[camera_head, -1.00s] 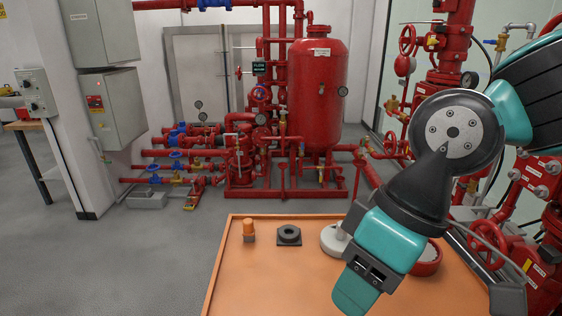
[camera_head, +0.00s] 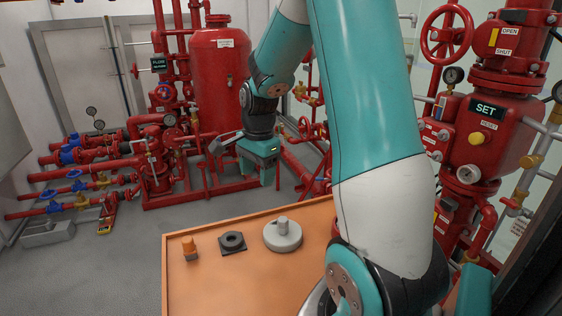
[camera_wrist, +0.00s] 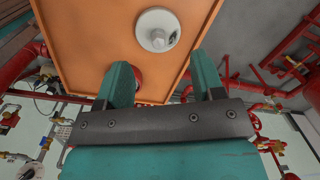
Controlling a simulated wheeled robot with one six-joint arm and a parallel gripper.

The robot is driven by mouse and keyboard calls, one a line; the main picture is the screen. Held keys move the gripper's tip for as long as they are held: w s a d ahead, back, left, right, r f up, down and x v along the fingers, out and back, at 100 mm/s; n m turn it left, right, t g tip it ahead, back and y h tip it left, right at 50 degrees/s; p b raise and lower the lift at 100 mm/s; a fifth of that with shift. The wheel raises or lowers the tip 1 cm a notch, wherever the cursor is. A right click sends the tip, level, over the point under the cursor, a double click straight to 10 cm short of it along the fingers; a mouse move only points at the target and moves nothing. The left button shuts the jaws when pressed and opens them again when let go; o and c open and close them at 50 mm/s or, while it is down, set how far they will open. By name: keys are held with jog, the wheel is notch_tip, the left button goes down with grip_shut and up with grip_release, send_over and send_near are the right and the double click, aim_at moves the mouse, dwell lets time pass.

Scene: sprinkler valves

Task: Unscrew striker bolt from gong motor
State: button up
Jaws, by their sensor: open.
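The gong motor (camera_head: 282,234) is a round, pale grey body on the orange table. A short grey post, which looks like the striker bolt (camera_head: 282,224), stands up from its top. In the wrist view the motor (camera_wrist: 157,32) and the bolt (camera_wrist: 158,41) show beyond my fingers, near the upper middle. My gripper (camera_head: 250,160) is open and empty, above and beyond the table's far edge. In the wrist view my gripper (camera_wrist: 163,80) has its two teal fingers wide apart, with nothing between them touching either one.
The orange table (camera_head: 215,285) also holds a black square block with a round hole (camera_head: 232,242) and a small orange-topped piece (camera_head: 189,247). A red round thing (camera_wrist: 138,77) is partly behind my left finger. Red pipework and a red tank (camera_head: 218,70) stand behind; red valves stand right.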

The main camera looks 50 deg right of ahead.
aim_at(283, 219)
jog(key=s+d+f+m, duration=0.2)
jog(key=d+m, duration=0.3)
jog(key=d, duration=0.3)
jog(key=shift+g+h, duration=0.3)
notch_tip(283, 219, down, 18)
jog(key=shift+w+a+r+p, duration=0.1)
jog(key=shift+r+p, duration=0.1)
jog(key=shift+p, duration=0.9)
jog(key=shift+c, duration=0.4)
